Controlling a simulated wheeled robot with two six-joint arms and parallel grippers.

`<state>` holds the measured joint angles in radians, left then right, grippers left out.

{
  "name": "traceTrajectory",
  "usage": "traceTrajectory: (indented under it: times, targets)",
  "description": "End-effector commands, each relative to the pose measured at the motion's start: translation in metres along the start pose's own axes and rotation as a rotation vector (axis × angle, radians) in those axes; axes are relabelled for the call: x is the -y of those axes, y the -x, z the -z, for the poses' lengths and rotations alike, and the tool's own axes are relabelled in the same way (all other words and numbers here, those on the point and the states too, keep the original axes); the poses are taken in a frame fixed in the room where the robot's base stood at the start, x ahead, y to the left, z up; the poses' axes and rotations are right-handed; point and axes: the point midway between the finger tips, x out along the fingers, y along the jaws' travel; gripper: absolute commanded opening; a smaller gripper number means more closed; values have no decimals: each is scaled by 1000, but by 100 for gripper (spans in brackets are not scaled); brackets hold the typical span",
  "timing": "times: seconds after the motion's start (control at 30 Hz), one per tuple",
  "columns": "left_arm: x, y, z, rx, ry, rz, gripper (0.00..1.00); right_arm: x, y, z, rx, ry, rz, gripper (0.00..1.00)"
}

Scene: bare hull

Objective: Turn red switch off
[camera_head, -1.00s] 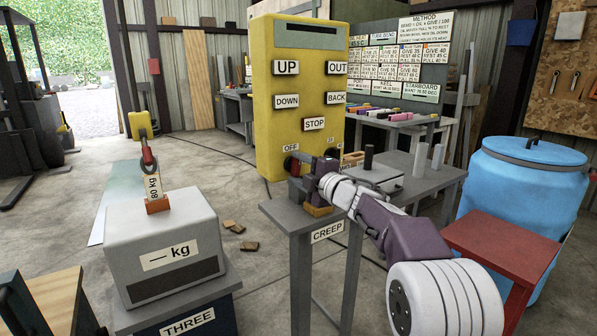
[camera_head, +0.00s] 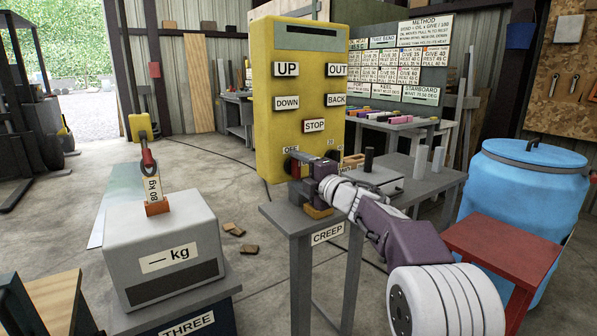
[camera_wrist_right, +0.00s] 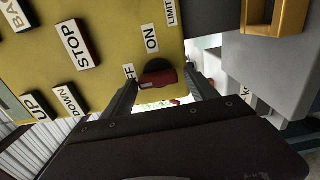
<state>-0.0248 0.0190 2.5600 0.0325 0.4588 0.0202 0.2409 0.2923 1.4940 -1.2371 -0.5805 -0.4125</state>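The red switch (camera_wrist_right: 158,78) is a short red lever on a dark round disc. In the right wrist view it lies between the OFF label and the ON label (camera_wrist_right: 151,38) on the yellow panel (camera_wrist_right: 115,30). My right gripper (camera_wrist_right: 162,80) is open, with one finger on each side of the lever. The lever's left end is close to the left finger; I cannot tell if they touch. In the head view my right gripper (camera_head: 300,166) is at the lower front of the yellow panel (camera_head: 262,120) and hides most of the switch. My left gripper is not in view.
A grey table labelled CREEP (camera_head: 285,218) stands under my right arm. A grey weight box (camera_head: 160,235) is at the left. A blue barrel (camera_head: 530,190) and a red stool (camera_head: 500,245) stand at the right. STOP (camera_head: 314,126) and other buttons are above the switch.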

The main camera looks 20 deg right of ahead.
Motion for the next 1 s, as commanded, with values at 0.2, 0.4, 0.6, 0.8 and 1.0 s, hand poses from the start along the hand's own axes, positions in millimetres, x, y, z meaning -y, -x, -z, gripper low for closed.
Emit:
traceTrajectory:
  times: [0.2, 0.4, 0.6, 0.8, 1.0]
  targets:
    - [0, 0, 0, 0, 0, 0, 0, -1, 0, 0, 0, -1, -2, 73]
    - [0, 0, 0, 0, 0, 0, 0, -2, 10, -1, 2, -1, -3, 73]
    - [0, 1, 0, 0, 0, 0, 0, -2, 51, -1, 4, -2, -3, 73]
    - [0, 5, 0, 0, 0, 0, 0, -1, 84, -1, 3, -1, -1, 73]
    - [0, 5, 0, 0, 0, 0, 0, 0, 91, 0, 0, -1, -1, 73]
